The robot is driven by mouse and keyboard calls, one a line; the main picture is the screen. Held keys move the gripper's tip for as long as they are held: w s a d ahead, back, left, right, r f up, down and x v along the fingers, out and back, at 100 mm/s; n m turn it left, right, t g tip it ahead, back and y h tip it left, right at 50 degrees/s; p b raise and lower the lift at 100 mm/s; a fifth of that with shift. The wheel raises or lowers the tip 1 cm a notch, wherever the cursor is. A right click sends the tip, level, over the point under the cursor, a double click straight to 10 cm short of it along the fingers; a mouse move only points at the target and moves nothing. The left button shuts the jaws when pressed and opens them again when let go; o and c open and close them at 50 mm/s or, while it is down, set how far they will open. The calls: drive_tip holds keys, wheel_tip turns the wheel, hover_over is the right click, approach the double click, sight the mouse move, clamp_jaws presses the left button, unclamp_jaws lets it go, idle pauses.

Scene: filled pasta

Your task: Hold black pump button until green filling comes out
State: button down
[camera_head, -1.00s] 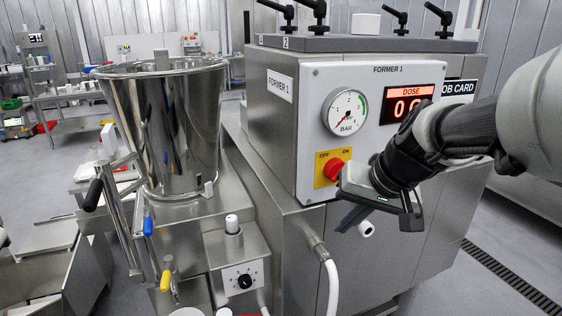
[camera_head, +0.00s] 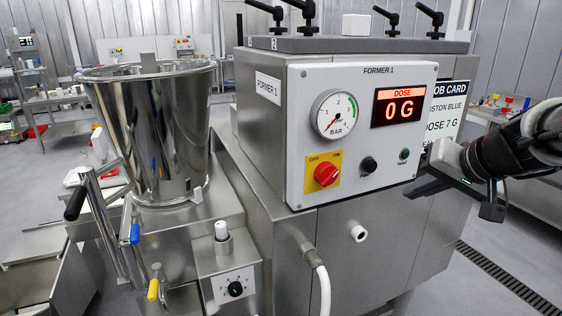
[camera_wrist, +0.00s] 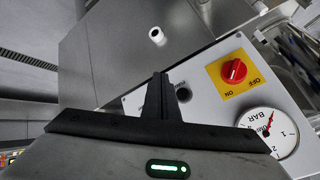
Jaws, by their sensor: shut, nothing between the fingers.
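The small round black button (camera_head: 369,165) sits on the front panel (camera_head: 420,82) of FORMER 1, between the red switch and a small green button (camera_head: 404,155). In the wrist view the black button (camera_wrist: 184,93) shows just right of my fingertips. My gripper (camera_head: 412,190) is at the panel's lower right, with its fingers pointing left. In the wrist view my gripper (camera_wrist: 160,78) has its fingers together with nothing between them. It appears apart from the button. A white outlet (camera_head: 358,233) on the machine's front below the panel shows no green filling.
The red switch (camera_head: 327,174) sits on a yellow OFF/ON plate. The gauge (camera_head: 337,114) needle points low, and the dose display (camera_head: 403,105) reads 0 G. A job card (camera_head: 444,112) is behind my gripper. A steel hopper (camera_head: 152,130) stands left.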

sight(371, 167)
drive_tip(key=w+a+p, duration=0.2)
drive_tip(key=w+a, duration=0.1)
drive_tip(key=w, duration=0.5)
drive_tip(key=shift+w+p, duration=0.2)
drive_tip(key=shift+p, duration=0.1)
drive_tip(key=shift+w+a, duration=0.1)
idle(1.9)
drive_tip(key=shift+w+a, duration=0.1)
drive_tip(key=shift+w, duration=0.15)
drive_tip(key=shift+w+a, duration=0.15)
drive_tip(key=shift+w, duration=0.25)
idle(4.2)
